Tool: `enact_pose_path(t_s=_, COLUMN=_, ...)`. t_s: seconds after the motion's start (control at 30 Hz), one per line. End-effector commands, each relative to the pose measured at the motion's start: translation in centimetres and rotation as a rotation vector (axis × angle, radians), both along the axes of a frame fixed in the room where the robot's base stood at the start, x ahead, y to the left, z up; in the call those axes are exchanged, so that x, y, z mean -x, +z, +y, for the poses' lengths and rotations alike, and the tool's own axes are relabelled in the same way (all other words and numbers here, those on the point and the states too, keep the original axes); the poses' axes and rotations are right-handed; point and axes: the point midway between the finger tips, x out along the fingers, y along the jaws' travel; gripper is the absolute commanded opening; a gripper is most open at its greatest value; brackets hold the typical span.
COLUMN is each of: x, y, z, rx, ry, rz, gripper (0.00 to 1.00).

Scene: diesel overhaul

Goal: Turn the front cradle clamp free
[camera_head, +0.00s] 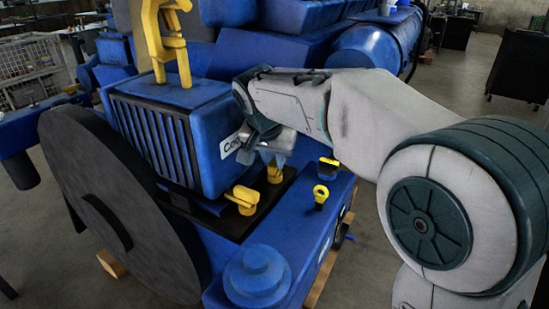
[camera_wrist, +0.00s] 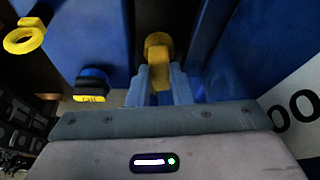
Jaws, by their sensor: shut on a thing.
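Two yellow clamps stand on the dark cradle beside the ribbed blue cooler block (camera_head: 165,135). The nearer clamp (camera_head: 243,200) has its handle lying to the left, and nothing holds it. My gripper (camera_head: 274,160) points down at the other yellow clamp (camera_head: 274,174), close to the block's corner. In the wrist view my gripper's fingers (camera_wrist: 160,85) are shut on this clamp's yellow handle (camera_wrist: 158,56). The fingers hide part of the handle, and the clamp's lower part is hidden in that view. I cannot tell from these frames which clamp is the front one.
A yellow ring handle (camera_head: 320,192) and a yellow-and-black cap (camera_head: 328,166) stand on the blue engine right of my gripper. A large dark wheel (camera_head: 110,200) is at left. A yellow lifting bracket (camera_head: 170,45) rises above the block. A blue round cover (camera_head: 256,272) is in front.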

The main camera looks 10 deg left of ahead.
Motion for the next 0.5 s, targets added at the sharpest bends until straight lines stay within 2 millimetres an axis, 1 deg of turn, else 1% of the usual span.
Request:
enact_pose_path(t_s=0.23, x=-0.06, y=0.11, z=0.26, rx=-0.003, ry=-0.124, rz=-0.003, gripper=0.00)
enact_pose_path(t_s=0.5, x=-0.04, y=0.12, z=0.31, rx=-0.003, ry=-0.180, rz=-0.002, gripper=0.00)
